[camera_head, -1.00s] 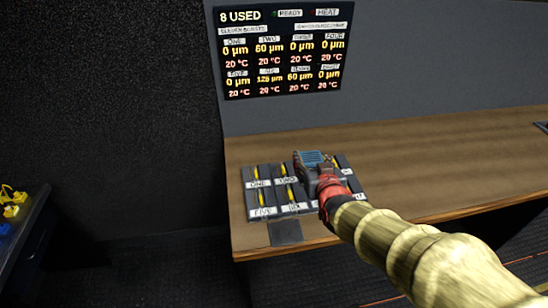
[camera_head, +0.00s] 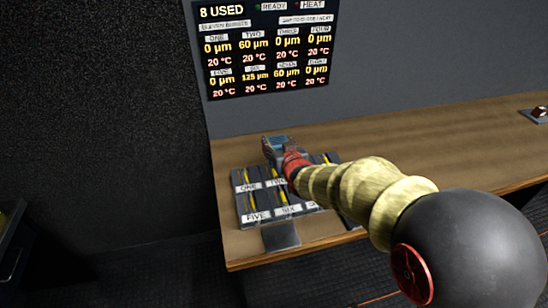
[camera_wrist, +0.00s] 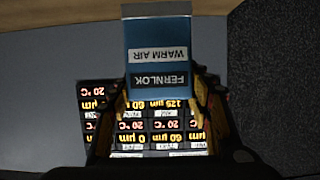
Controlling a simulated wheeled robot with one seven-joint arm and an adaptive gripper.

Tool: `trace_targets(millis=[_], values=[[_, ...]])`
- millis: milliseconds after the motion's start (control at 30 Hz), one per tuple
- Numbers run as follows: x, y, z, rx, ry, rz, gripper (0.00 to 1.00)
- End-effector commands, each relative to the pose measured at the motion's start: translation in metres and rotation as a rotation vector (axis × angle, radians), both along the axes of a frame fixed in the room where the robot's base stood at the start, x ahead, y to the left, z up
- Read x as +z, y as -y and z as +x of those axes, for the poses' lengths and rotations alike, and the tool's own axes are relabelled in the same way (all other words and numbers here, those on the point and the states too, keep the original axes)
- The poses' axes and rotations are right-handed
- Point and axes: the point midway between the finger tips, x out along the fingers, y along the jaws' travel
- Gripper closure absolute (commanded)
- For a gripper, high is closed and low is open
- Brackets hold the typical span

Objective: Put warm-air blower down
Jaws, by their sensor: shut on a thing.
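The warm-air blower (camera_wrist: 158,60) is a blue block with labels reading "FERNLOK" and "WARM AIR" in the wrist view. In the head view its blue-grey top (camera_head: 277,146) shows at the far end of my arm. My gripper (camera_wrist: 165,100) is shut on it, with a finger along each side. My gripper also shows in the head view (camera_head: 284,155), at the back edge of the labelled slot tray (camera_head: 238,205). I cannot tell whether the blower touches anything below it.
The tray has several slots with yellow pieces and stands on a wooden desk (camera_head: 420,150). A grey pad (camera_head: 281,236) lies at the desk's front edge. A wall display (camera_head: 266,50) hangs behind. The desk between is clear.

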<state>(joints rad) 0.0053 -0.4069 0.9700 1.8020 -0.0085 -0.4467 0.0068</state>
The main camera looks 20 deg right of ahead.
Motion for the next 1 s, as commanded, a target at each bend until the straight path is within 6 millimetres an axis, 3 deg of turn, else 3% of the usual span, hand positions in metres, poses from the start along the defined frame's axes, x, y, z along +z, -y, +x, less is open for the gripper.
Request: trace_targets(millis=[33,200,467,700,1000], values=[[-0.014,-0.001,0.007,0.0,-0.003,0.0,0.89],[-0.032,-0.002,0.024,0.0,0.0,-0.001,0.89],[-0.043,-0.002,0.035,0.0,0.0,-0.001,0.89],[-0.076,-0.002,0.038,0.0,0.0,-0.001,0.89],[-0.076,-0.002,0.038,0.0,0.001,-0.001,0.89]])
